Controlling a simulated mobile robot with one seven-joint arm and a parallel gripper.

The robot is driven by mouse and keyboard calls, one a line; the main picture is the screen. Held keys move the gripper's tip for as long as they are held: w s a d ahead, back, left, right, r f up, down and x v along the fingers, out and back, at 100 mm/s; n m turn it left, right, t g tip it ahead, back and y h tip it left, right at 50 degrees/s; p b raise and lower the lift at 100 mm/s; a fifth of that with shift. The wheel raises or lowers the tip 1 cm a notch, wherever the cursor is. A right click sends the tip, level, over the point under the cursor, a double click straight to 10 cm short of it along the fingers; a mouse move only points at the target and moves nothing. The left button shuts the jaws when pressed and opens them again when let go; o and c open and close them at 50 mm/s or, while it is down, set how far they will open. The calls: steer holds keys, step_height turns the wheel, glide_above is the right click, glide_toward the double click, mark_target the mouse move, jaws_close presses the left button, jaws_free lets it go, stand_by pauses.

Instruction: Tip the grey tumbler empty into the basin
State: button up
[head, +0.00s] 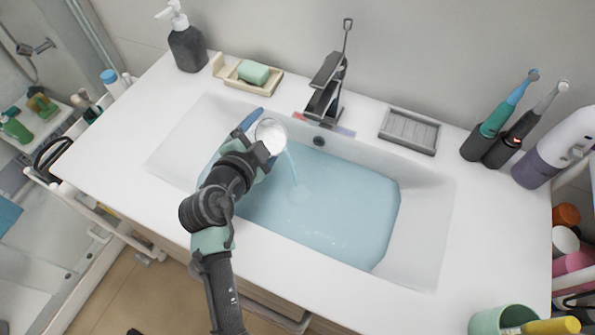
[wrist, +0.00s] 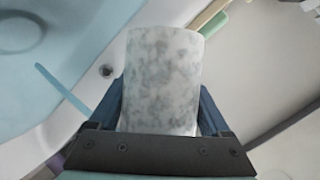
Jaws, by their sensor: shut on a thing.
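The grey tumbler (head: 269,136) is in my gripper (head: 262,147), above the left part of the basin (head: 418,235). It is tilted, and a thin stream of water runs from its mouth into the blue water (head: 325,205) in the basin. In the wrist view the tumbler (wrist: 165,75) is a mottled grey-white cylinder between the two fingers of my gripper (wrist: 163,110). The stream (wrist: 65,88) shows to its left. How much water is left inside the tumbler cannot be told.
A dark faucet (head: 325,90) stands behind the basin, right of the tumbler. A soap dish (head: 262,82) with green soap and a dark pump bottle (head: 187,47) stand at the back left. A grey slatted tray (head: 410,130) and toothbrushes in dark holders (head: 478,143) stand at the right.

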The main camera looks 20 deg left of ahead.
steer(key=shift+a+f+m+t+y+b, duration=0.15)
steer(key=shift+f+m+y+b, duration=0.2)
steer(key=shift+m+b, duration=0.2)
steer(key=shift+d+f+m+t+y+b, duration=0.1)
steer(key=shift+f+m+t+y+b, duration=0.1)
steer(key=shift+m+y+b, duration=0.3)
stand_by(1.4)
steer(key=shift+r+m, duration=0.4)
steer(key=shift+m, duration=0.25)
stand_by(0.6)
steer(key=shift+s+d+r+m+t+y+b, duration=0.1)
steer(key=shift+d+r+m+t+y+b, duration=0.15)
steer(key=shift+d+m+b, duration=0.2)
steer(key=shift+d+r+m+t+y+b, duration=0.2)
steer(key=shift+d+m+b, duration=0.1)
steer(key=shift+d, duration=0.2)
steer(key=shift+d+r+m+t+y+b, duration=0.3)
steer(key=shift+m+b, duration=0.55)
steer(key=shift+b, duration=0.9)
steer(key=shift+r+b, duration=0.1)
steer(key=shift+b, duration=0.4)
